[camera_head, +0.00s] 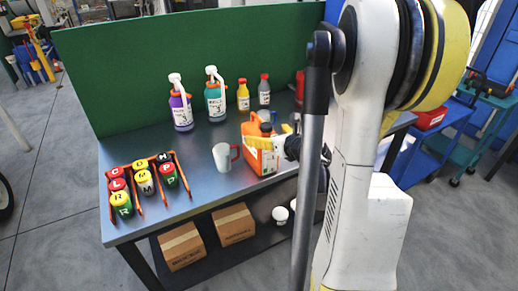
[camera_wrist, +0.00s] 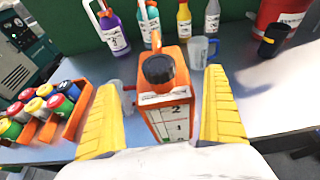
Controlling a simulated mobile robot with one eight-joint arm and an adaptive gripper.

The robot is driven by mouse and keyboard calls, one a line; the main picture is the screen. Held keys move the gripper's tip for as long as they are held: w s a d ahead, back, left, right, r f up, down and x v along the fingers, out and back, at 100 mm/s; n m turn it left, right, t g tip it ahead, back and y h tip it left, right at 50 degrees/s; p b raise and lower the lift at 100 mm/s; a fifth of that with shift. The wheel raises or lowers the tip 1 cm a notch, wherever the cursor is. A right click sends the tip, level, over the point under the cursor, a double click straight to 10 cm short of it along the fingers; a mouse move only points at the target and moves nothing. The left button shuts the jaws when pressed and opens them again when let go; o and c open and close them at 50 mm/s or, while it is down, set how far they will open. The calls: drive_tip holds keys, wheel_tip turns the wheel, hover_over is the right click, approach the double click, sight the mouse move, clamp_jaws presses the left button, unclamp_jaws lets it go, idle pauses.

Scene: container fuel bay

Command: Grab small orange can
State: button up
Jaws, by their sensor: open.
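The small orange can (camera_head: 252,130) stands upright on the grey workbench, right of its middle; it has a dark cap and white label. In the wrist view the can (camera_wrist: 178,70) shows close up, with its black cap on top and a numbered white label facing me. My gripper (camera_wrist: 162,88) is open, with one yellow finger on each side of the can. Gaps show between the fingers and the can; I cannot tell of any contact.
A white mug (camera_head: 222,157) with a red handle stands just left of the can. Purple (camera_head: 181,108), teal (camera_head: 215,98), yellow (camera_head: 243,95) and grey (camera_head: 264,90) bottles stand behind. An orange rack (camera_head: 136,187) of small cans is at left. A green panel (camera_head: 190,55) closes the back.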

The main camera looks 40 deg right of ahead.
drive_tip(key=b+x, duration=0.1)
drive_tip(key=x, duration=0.3)
drive_tip(key=shift+w+d+f, duration=0.2)
drive_tip(key=shift+w, duration=0.05)
drive_tip(key=shift+r, duration=0.1)
drive_tip(key=c, duration=1.5)
